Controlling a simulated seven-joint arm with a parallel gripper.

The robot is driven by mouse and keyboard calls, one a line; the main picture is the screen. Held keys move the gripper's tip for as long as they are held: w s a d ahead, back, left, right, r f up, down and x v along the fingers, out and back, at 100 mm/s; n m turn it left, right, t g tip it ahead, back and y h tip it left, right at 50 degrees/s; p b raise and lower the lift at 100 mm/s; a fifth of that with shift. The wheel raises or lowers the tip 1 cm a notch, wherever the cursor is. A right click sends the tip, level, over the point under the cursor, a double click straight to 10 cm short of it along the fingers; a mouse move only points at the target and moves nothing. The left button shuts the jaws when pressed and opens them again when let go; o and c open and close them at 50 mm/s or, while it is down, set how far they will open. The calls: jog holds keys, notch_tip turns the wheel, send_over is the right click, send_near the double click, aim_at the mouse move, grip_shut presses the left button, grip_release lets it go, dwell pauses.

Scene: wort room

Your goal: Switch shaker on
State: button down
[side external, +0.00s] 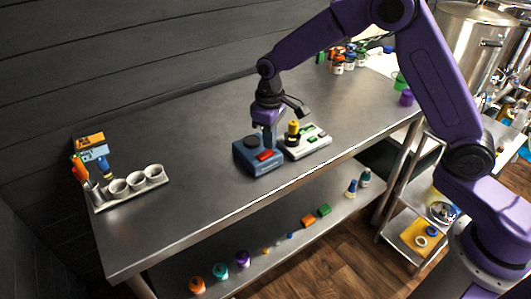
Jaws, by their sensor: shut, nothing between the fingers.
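The shaker seems to be the blue box (262,169) on the metal table, with a round black top (251,142) and a red switch (265,155) on its upper face. I cannot tell which way the switch is set. My gripper (269,148) is shut and empty, pointing down just over the blue box, close to the red switch. I cannot tell whether the fingertips touch it. The fingers hide part of the box's top behind the switch.
A white device (310,143) with a yellow-topped item (292,130) on it stands close to the right of the blue box. A tray (130,196) with white cups is at the far left. Bottles (345,58) stand at the back. The table's middle left is clear.

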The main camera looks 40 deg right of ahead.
aim_at(269, 151)
jog(key=shift+f, duration=0.95)
dwell(1.1)
jog(key=shift+r, duration=3.55)
jog(key=shift+s, duration=0.15)
jog(key=s+d+r+n, duration=0.1)
jog(key=s+d+n, duration=0.1)
jog(key=s, duration=0.9)
jog(key=s+d+r+n, duration=0.1)
jog(key=s+d, duration=0.4)
jog(key=s, duration=0.7)
jog(key=s+d+r+n, duration=0.1)
jog(key=s+d+n, duration=0.2)
jog(key=s, duration=0.8)
jog(key=shift+s+d+r+n, duration=0.3)
